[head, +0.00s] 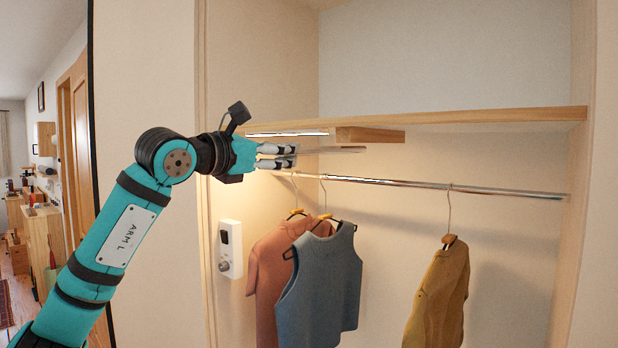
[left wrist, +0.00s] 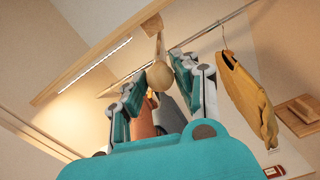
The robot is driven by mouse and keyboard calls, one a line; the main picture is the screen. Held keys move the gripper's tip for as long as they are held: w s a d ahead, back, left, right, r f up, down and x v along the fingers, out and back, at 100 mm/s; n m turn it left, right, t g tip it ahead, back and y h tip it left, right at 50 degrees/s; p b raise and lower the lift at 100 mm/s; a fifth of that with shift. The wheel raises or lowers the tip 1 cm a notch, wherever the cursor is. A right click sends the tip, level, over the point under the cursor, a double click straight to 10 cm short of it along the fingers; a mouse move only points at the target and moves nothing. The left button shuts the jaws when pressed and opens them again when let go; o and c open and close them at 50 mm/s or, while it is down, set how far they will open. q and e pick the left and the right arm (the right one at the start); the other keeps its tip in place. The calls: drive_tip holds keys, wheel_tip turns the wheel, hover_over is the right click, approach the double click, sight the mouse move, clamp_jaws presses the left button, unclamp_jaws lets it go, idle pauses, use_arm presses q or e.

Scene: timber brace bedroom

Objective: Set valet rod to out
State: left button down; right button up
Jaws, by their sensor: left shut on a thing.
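The valet rod's round wooden knob (left wrist: 160,76) sits between the fingers of my left gripper (left wrist: 158,80) in the left wrist view. In the head view my left gripper (head: 292,156) is shut at the left, just below the shelf and above the hanging rail. Its fingers hide the knob there. The wooden block (head: 370,135) shows to its right under the shelf. How far the rod is drawn out is hard to tell. My right gripper is not in view.
A shelf (head: 480,116) with a light strip spans the closet. Below it a metal hanging rail (head: 400,183) carries a rust garment (head: 268,265), a blue vest (head: 320,275) and a mustard garment (head: 440,290). A white wall box (head: 230,248) is at left. The rail's middle is clear.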

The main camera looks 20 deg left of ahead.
use_arm(q)
drive_tip(key=b+v, duration=0.3)
drive_tip(key=v, duration=1.1)
drive_tip(key=shift+s, duration=0.15)
drive_tip(key=c, duration=1)
unclamp_jaws()
drive_tip(key=shift+s+a, duration=0.1)
drive_tip(key=v, duration=1.2)
